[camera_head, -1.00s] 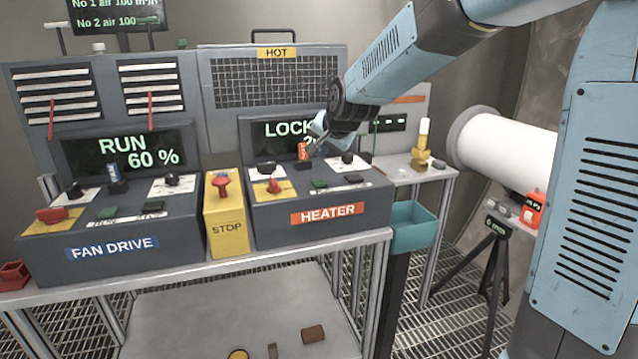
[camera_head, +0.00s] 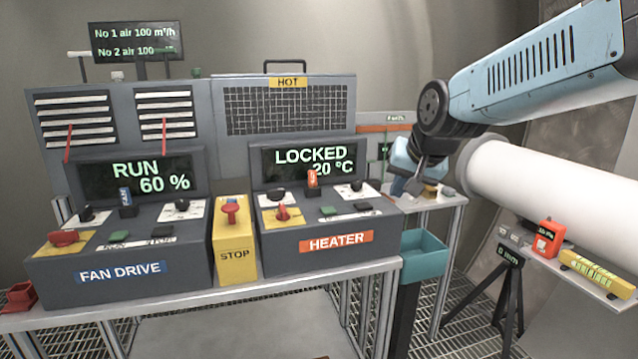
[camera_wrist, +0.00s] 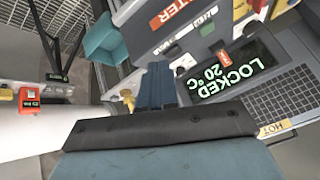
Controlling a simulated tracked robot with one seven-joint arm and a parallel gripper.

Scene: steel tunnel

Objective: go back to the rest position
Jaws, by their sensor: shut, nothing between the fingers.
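My gripper (camera_head: 408,187) is at the end of my blue arm, right of the heater console (camera_head: 325,225) in the head view, with its tip near the small side shelf. In the wrist view its blue fingers (camera_wrist: 157,82) are together, with nothing between them. The heater display (camera_head: 308,163) reads LOCKED and 20 °C. An orange tag or key (camera_head: 312,177) stands upright on the heater panel, apart from my gripper. The fan drive console (camera_head: 120,245) reads RUN 60 %.
A yellow STOP box (camera_head: 234,252) stands between the consoles. A teal bin (camera_head: 424,253) hangs at the bench's right end. A large white pipe (camera_head: 535,185) lies close to my arm at the right. A tripod shelf below it carries an orange meter (camera_head: 549,238).

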